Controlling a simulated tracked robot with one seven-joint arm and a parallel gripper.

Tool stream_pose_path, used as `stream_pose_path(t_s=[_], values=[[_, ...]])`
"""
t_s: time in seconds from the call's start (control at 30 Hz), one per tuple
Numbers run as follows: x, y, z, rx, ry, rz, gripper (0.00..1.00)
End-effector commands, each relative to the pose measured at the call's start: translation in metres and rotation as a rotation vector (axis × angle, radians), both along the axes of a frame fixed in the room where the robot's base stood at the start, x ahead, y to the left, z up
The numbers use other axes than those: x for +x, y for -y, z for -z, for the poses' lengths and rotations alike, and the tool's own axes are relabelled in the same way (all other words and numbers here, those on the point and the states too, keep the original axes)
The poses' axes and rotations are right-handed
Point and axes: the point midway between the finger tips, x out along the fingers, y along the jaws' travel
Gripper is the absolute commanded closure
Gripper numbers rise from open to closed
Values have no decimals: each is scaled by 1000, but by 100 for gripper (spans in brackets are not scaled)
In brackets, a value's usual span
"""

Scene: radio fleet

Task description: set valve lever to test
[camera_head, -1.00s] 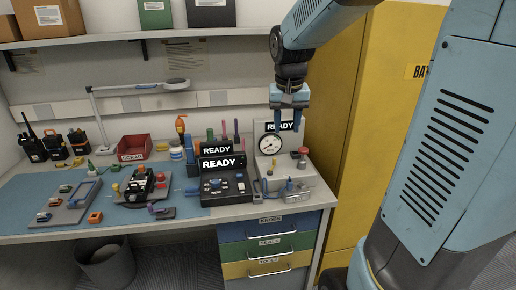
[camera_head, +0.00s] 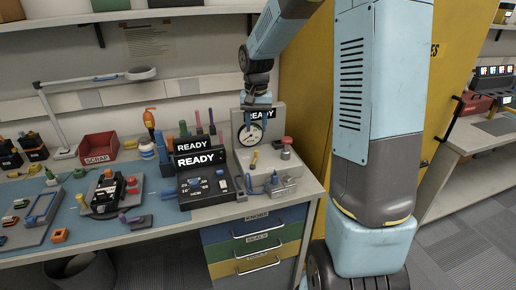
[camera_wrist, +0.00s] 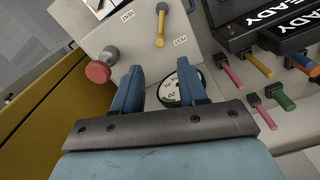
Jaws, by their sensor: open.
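The valve lever is a small yellow lever (camera_head: 254,160) on the grey test box (camera_head: 268,178) at the right end of the bench. In the wrist view the lever (camera_wrist: 160,26) lies at the top, between a VENT label (camera_wrist: 127,17) and a TEST label (camera_wrist: 180,41). I cannot tell its exact setting. My gripper (camera_head: 257,120) hangs above the box, in front of the round gauge (camera_head: 252,134).
A red knob (camera_wrist: 98,72) stands beside the lever on the box. A console with READY displays (camera_head: 200,160) and several coloured handles stand to its left. A yellow cabinet (camera_head: 308,100) rises close behind on the right. Drawers (camera_head: 262,240) are below.

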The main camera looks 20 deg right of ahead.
Motion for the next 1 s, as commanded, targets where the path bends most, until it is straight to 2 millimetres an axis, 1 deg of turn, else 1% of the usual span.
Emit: stream_pose_path(t_s=[0.03, 0.3, 0.5, 0.7, 1.0], values=[[-1, -1, 10, 1, -5, -2, 58], [-1, -2, 58, 0, -4, -6, 58], [-1, -2, 84, 0, -2, -5, 58], [-1, -2, 96, 0, -1, -5, 58], [0, -2, 98, 0, 0, -5, 58]])
